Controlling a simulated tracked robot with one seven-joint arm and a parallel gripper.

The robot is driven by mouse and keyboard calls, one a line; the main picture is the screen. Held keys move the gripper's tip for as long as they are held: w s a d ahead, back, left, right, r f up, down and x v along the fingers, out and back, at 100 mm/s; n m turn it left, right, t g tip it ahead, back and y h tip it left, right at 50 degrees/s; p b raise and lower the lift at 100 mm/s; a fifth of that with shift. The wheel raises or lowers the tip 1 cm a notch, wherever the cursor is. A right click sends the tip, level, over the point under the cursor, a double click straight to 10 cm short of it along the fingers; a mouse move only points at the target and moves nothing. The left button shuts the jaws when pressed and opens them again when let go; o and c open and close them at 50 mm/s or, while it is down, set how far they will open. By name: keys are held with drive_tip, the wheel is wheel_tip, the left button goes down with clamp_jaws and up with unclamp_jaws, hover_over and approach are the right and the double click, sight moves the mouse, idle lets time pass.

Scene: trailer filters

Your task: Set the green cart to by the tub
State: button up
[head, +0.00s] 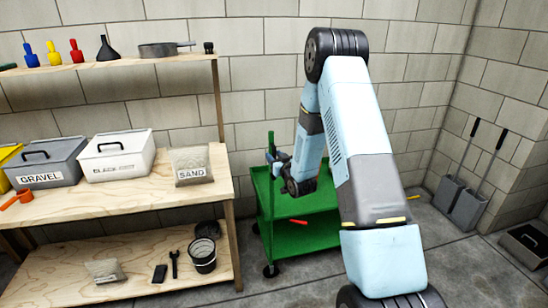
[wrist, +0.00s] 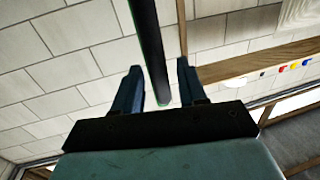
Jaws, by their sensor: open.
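The green cart (head: 318,238) stands on the floor to the right of the shelf unit, partly hidden by my arm. A green upright (head: 271,142) rises at its left side. My gripper (head: 277,160) is beside this upright. In the wrist view, my gripper (wrist: 160,78) is open, with a dark, green-edged bar (wrist: 148,45) between its fingers; contact cannot be told. I cannot tell which container is the tub. A dark open container (head: 526,243) sits on the floor at far right, and a black bucket (head: 203,254) stands on the lower shelf.
The wooden shelf unit (head: 130,197) holds a grey gravel bin (head: 47,163), a pale lidded bin (head: 117,157) and a sand bag (head: 190,165). Long-handled dustpans (head: 468,208) lean at the right wall. A red item (head: 299,222) lies on the cart.

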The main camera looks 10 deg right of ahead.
drive_tip(key=shift+w+a, duration=0.1)
drive_tip(key=shift+w, duration=0.35)
clamp_jaws()
idle(0.4)
